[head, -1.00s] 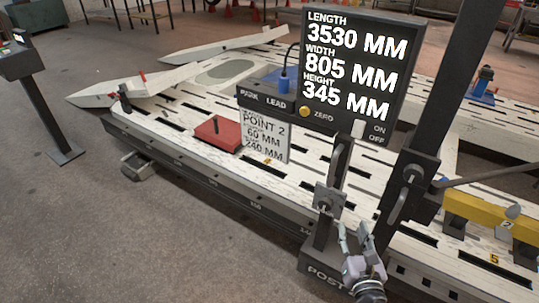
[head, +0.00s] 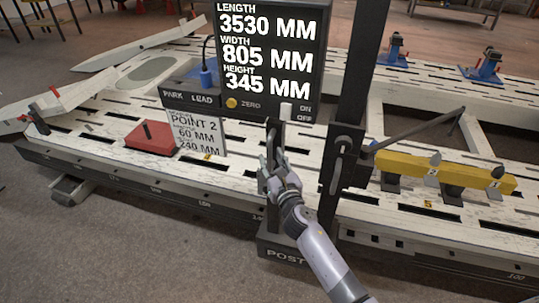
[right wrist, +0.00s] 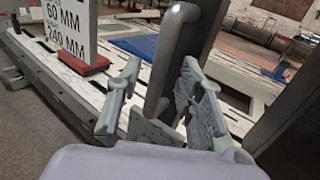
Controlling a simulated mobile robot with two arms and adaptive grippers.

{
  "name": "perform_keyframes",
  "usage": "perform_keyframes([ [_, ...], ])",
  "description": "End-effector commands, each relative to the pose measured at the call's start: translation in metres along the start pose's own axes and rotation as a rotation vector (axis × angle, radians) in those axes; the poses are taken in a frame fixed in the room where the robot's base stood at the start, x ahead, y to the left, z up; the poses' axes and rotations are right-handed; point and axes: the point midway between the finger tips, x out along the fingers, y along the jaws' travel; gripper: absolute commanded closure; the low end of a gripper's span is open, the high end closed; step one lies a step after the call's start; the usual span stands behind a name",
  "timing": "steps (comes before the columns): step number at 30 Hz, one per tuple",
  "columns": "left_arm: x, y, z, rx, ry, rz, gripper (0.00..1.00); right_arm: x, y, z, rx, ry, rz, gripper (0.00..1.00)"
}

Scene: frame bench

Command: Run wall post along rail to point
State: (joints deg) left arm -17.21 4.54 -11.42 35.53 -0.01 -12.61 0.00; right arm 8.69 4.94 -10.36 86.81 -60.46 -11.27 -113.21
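The dark wall post (head: 355,90) stands on a base marked POST (head: 285,256) at the near side of the slotted white bench (head: 100,160). A grey bar handle (right wrist: 160,65) shows in the right wrist view beside a dark upright. My right gripper (head: 272,178) is open at this handle. In the right wrist view my right gripper (right wrist: 160,98) has a finger on each side of the handle, not visibly closed on it. A card (head: 196,134) reads POINT 2, 60 MM, 240 MM. My left gripper is not in view.
A display (head: 268,55) reads length 3530, width 805, height 345 MM. A red block (head: 150,138) sits on the bench left of the card. A yellow beam (head: 440,172) lies to the right. Blue clamps (head: 484,68) stand on the far side.

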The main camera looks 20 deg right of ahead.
Motion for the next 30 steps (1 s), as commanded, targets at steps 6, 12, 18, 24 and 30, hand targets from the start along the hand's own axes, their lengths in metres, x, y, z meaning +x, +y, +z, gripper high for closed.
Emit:
perform_keyframes([
  [6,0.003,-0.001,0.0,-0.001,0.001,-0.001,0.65,0.022,0.0,-0.001,-0.001,0.0,-0.001,0.65],
  [12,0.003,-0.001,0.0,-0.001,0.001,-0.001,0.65,0.026,0.0,0.0,-0.001,0.0,0.0,0.65],
  [18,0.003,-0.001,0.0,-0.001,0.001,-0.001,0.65,0.026,0.0,0.0,0.0,0.0,0.0,0.69],
  [24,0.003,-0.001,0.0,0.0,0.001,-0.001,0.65,0.026,0.0,0.0,0.0,0.0,0.0,0.82],
  [30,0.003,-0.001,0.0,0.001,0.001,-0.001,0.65,0.026,0.0,0.0,-0.001,0.0,0.0,0.95],
])
